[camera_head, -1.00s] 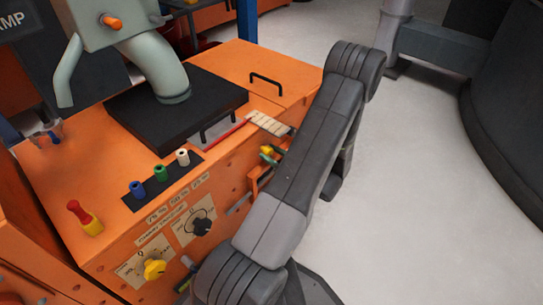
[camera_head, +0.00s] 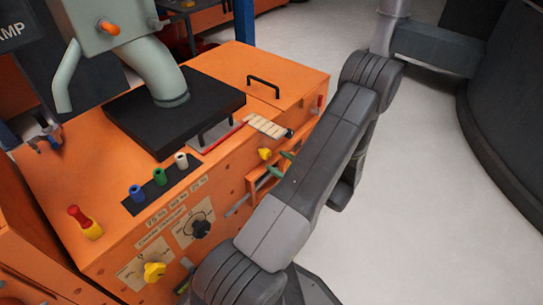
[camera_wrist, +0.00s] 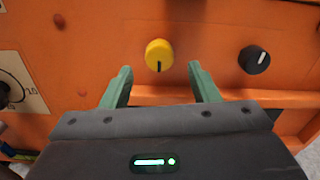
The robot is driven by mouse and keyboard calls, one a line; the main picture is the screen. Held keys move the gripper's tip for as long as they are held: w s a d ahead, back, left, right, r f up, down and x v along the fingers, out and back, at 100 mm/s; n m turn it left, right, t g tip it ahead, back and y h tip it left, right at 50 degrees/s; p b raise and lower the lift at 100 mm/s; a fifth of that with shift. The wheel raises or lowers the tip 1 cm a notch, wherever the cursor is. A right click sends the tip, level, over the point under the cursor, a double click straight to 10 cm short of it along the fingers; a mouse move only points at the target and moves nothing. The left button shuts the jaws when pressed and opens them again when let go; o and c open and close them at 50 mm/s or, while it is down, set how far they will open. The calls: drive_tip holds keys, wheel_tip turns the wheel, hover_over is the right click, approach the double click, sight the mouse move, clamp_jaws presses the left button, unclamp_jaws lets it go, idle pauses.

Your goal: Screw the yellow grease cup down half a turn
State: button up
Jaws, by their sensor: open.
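The yellow grease cup (camera_wrist: 159,55) is a round knob with a dark line at its lower edge, on the orange front panel in the wrist view. It also shows in the head view (camera_head: 265,154), just left of my arm. My gripper (camera_wrist: 159,72) is open, with its two green fingers apart below and either side of the cup. The fingers do not appear to touch it. In the head view the green fingertips (camera_head: 287,157) show beside the cup, and the rest of the gripper is hidden behind my arm.
A dial (camera_wrist: 12,90) is at the left. Another yellow knob (camera_head: 154,271) is low on the panel. The floor at right (camera_head: 430,200) is clear.

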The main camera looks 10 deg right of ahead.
sight(268, 156)
drive_tip(key=p+v, duration=0.1)
drive_tip(key=v, duration=0.8)
drive_tip(key=shift+p, duration=0.35)
drive_tip(key=b+x, duration=0.3)
drive_tip(key=x, duration=0.9)
drive_tip(key=shift+w+a, duration=0.1)
drive_tip(key=shift+a, duration=0.1)
drive_tip(key=shift+w+a, duration=0.4)
drive_tip(key=shift+w, duration=0.15)
drive_tip(key=shift+s, duration=0.1)
